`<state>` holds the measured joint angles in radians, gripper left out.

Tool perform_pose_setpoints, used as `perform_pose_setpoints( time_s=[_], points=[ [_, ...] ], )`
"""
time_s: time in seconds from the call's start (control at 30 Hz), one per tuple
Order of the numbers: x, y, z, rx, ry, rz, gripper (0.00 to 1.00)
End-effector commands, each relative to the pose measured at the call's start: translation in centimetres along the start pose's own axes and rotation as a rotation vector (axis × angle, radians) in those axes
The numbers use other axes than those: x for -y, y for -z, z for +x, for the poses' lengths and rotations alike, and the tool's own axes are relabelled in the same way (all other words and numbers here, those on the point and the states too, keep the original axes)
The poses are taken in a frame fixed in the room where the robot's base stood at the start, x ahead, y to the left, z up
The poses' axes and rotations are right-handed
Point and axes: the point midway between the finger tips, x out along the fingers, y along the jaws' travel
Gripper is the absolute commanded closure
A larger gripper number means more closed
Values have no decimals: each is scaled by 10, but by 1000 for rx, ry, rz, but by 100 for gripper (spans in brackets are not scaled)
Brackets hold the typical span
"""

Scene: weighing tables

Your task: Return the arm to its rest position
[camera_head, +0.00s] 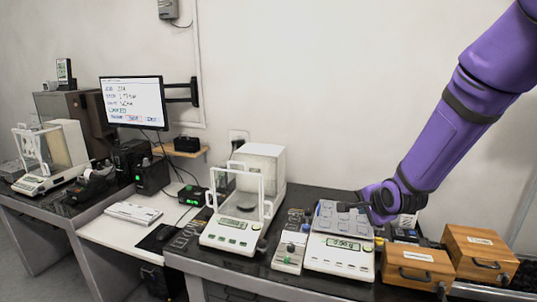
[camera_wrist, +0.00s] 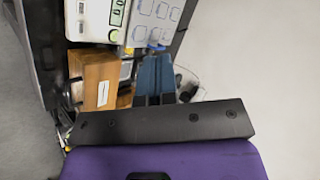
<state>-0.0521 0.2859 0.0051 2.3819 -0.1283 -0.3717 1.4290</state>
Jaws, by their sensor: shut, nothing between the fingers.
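My purple arm comes in from the upper right in the head view. My gripper (camera_head: 352,206) is at its lower end, dark and small, pointing left over the back part of a white top-loading balance (camera_head: 338,257). It is shut with nothing held. Whether its fingers touch the balance cannot be told. In the wrist view, the balance (camera_wrist: 138,30) shows at the top, and a black bar and purple part of my own arm fill the bottom.
Two wooden boxes (camera_head: 417,266) (camera_head: 483,251) stand right of the balance, close below my forearm. A white glass-shielded balance (camera_head: 230,233) stands left. A monitor (camera_head: 132,102) hangs on the wall further left.

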Motion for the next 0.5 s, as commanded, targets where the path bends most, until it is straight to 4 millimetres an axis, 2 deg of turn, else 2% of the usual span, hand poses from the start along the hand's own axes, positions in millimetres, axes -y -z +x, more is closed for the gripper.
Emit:
perform_pose_setpoints(
  time_s=[0.03,0.2,0.5],
  points=[
    [7,4,-17,-8,-7,-47,100],
    [16,11,-69,-15,-66,-222,100],
    [15,16,-165,10,-167,-524,100]
  ],
)
